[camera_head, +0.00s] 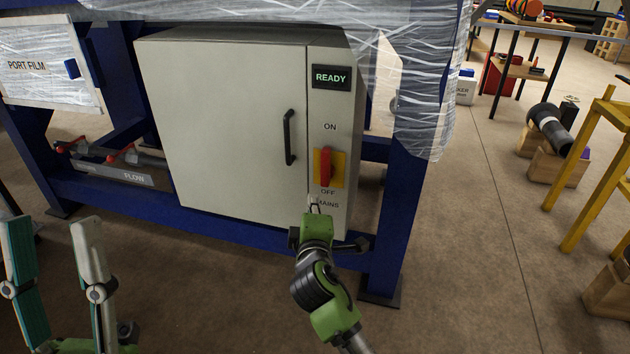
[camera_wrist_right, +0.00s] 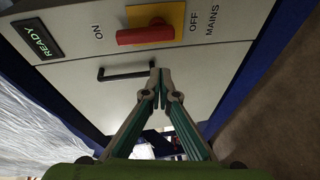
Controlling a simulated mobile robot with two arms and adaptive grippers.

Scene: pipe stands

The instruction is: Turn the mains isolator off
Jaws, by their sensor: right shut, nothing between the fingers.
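The mains isolator is a red handle (camera_head: 326,167) on a yellow plate (camera_head: 337,170), on the narrow right panel of a grey cabinet (camera_head: 230,120). The handle stands upright, lined up between the ON label above and the OFF label below. In the right wrist view the red handle (camera_wrist_right: 145,36) and yellow plate (camera_wrist_right: 173,18) lie beyond the fingertips. My right gripper (camera_head: 314,205) is shut and empty, just below the handle by the OFF and MAINS lettering, and looks apart from it. My left gripper (camera_head: 48,222) is open and empty at the lower left.
A display (camera_head: 331,77) above the switch reads READY. A black door handle (camera_head: 289,137) sticks out left of the panel. A blue frame (camera_head: 398,215) surrounds the cabinet, with plastic film (camera_head: 425,100) hanging at its right. Red-handled valves (camera_head: 122,153) sit at the left. Floor in front is clear.

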